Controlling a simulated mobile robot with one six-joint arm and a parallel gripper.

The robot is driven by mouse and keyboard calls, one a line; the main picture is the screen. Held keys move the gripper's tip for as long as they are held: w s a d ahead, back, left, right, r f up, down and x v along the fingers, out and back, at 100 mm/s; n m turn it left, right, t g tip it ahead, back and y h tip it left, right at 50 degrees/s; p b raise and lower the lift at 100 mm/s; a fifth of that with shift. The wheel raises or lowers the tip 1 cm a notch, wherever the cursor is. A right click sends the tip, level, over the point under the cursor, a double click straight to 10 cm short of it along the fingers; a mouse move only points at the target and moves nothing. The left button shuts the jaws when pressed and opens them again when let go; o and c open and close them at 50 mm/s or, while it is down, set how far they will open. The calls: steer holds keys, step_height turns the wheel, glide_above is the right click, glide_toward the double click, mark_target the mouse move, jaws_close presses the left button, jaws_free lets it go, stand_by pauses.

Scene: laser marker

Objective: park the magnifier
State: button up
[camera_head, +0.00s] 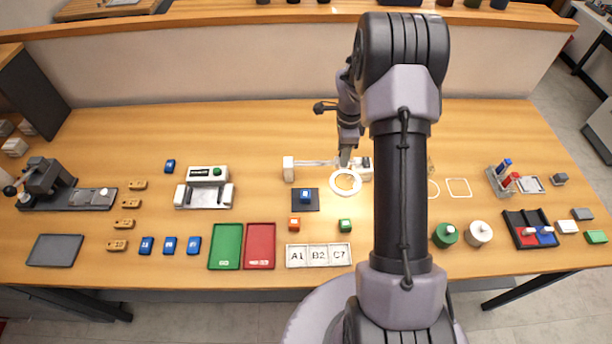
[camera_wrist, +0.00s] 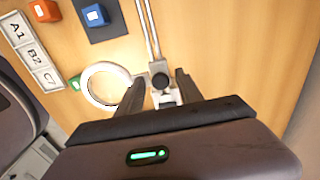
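The magnifier is a white ring lens (camera_head: 346,182) beside a rail at the middle of the bench. In the wrist view the ring (camera_wrist: 88,72) lies left of my fingers, its right edge close to the left finger. The rail of two thin rods (camera_wrist: 148,25) runs up from a small carriage with a black knob (camera_wrist: 160,80). My gripper (camera_wrist: 159,82) is open, with the knob and a pale block between its fingers and gaps at the sides. In the head view my gripper (camera_head: 345,160) is above the rail's right part, and my arm hides some of it.
A white end block (camera_head: 289,169) stands at the rail's left end. A blue block (camera_head: 305,195) on a dark pad, an orange block (camera_head: 294,223), a green block (camera_head: 345,225) and a labelled A1/B2/C7 tray (camera_head: 318,265) are in front. Bare bench lies behind the rail.

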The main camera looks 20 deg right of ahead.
steer(key=shift+s+a+f, duration=0.2)
steer(key=shift+s+f, duration=0.25)
steer(key=shift+f, duration=0.35)
steer(key=r+p, duration=0.1)
steer(key=r, duration=0.1)
steer(key=r+p, duration=0.1)
steer(key=r, duration=0.1)
steer(key=r+p, duration=0.2)
steer(key=r, duration=0.1)
steer(key=shift+w+d, duration=0.15)
steer(key=shift+w, duration=0.35)
steer(key=shift+r, duration=0.1)
